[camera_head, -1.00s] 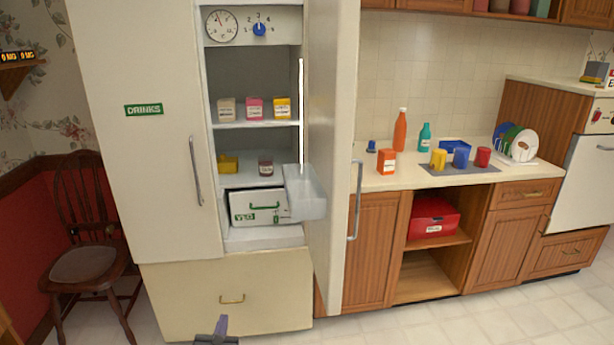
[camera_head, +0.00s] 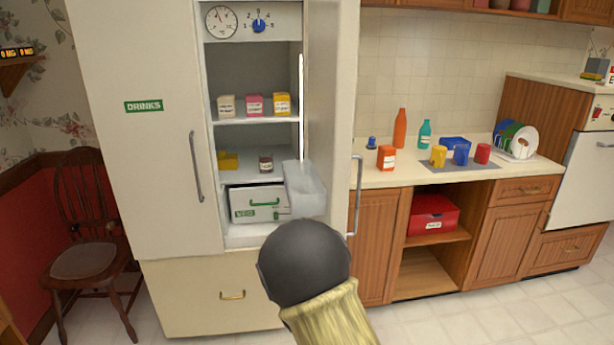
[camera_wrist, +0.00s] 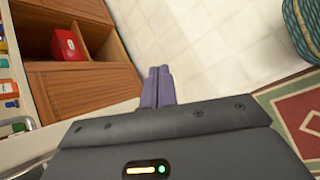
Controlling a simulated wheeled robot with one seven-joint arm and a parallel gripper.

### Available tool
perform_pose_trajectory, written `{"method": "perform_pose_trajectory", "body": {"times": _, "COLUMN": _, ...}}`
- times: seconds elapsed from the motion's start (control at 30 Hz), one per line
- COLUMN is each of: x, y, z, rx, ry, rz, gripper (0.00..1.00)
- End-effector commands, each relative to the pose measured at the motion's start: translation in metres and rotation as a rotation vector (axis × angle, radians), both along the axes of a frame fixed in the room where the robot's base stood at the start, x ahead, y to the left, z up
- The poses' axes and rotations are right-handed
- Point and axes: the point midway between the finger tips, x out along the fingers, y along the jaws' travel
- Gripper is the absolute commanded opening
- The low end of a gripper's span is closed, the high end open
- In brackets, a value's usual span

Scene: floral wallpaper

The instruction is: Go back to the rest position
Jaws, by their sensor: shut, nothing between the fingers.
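My gripper (camera_wrist: 158,87) shows in the wrist view as two purple fingers, shut together with nothing between them. It points out over the pale tiled floor, beside the wooden cabinets. In the head view the gripper itself is not visible. A dark round joint and a yellowish link of my arm rise at the bottom centre, in front of the fridge's lower part.
A counter (camera_head: 400,176) with bottles and cups stands right. A chair (camera_head: 85,255) stands left. The wrist view shows a rug (camera_wrist: 296,118) and open floor.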

Motion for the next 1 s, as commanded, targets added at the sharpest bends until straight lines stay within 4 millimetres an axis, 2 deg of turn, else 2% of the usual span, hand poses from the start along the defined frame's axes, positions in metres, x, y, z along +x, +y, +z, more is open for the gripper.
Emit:
{"method": "perform_pose_trajectory", "body": {"times": 0.03, "x": -0.014, "y": -0.011, "z": 0.007, "rx": 0.073, "ry": -0.005, "rz": -0.088, "gripper": 0.00}}
{"method": "perform_pose_trajectory", "body": {"times": 0.2, "x": -0.058, "y": -0.029, "z": 0.025, "rx": 0.312, "ry": -0.037, "rz": -0.366, "gripper": 0.00}}
{"method": "perform_pose_trajectory", "body": {"times": 0.5, "x": -0.119, "y": -0.040, "z": 0.064, "rx": 0.668, "ry": -0.171, "rz": -0.793, "gripper": 0.00}}
{"method": "perform_pose_trajectory", "body": {"times": 0.9, "x": -0.157, "y": -0.044, "z": 0.096, "rx": 0.910, "ry": -0.357, "rz": -1.108, "gripper": 0.00}}
{"method": "perform_pose_trajectory", "body": {"times": 1.0, "x": -0.155, "y": -0.043, "z": 0.115, "rx": 0.902, "ry": -0.346, "rz": -1.098, "gripper": 0.00}}
